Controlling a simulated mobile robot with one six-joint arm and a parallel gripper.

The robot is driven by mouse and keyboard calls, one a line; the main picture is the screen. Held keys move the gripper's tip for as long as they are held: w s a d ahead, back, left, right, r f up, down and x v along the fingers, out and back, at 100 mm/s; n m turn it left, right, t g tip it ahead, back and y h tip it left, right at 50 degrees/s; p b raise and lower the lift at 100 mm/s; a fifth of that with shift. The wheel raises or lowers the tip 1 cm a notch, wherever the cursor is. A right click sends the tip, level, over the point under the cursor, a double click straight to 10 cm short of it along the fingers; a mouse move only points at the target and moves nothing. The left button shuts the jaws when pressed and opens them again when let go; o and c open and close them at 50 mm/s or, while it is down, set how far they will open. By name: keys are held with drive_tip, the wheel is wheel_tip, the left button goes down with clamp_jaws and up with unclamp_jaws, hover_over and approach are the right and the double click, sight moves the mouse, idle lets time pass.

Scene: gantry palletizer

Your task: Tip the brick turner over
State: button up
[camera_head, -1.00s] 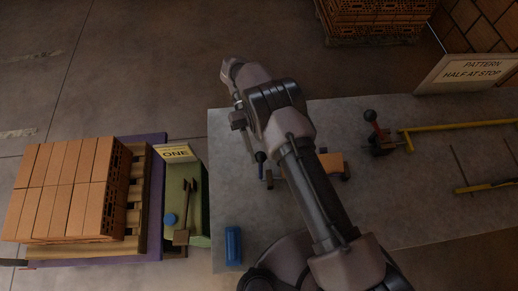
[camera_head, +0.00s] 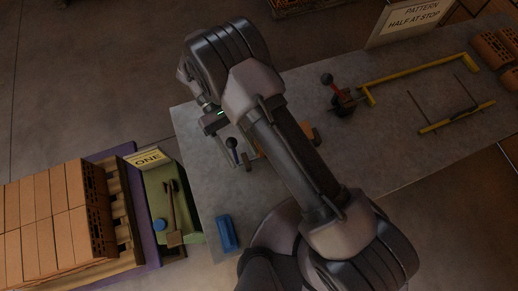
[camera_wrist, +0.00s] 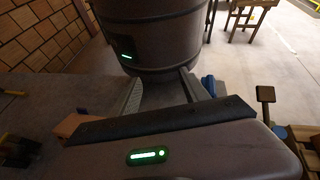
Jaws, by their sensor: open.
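In the wrist view an orange block (camera_wrist: 80,126) shows at the left, behind my gripper's dark body. A dark block on a post (camera_wrist: 265,94) stands at the right.
A blue box (camera_head: 227,233) sits at the table's near left edge. A green stand (camera_head: 185,207) with a sign "ONE" (camera_head: 147,159) and a brick-laden pallet (camera_head: 128,212) are left.

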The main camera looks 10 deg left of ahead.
drive_tip(key=s+d, duration=0.6)
drive_tip(key=shift+s+d+r+p, duration=0.25)
drive_tip(key=shift+s+r+p, duration=0.05)
drive_tip(key=shift+r+p, duration=0.15)
drive_tip(key=shift+c, duration=0.2)
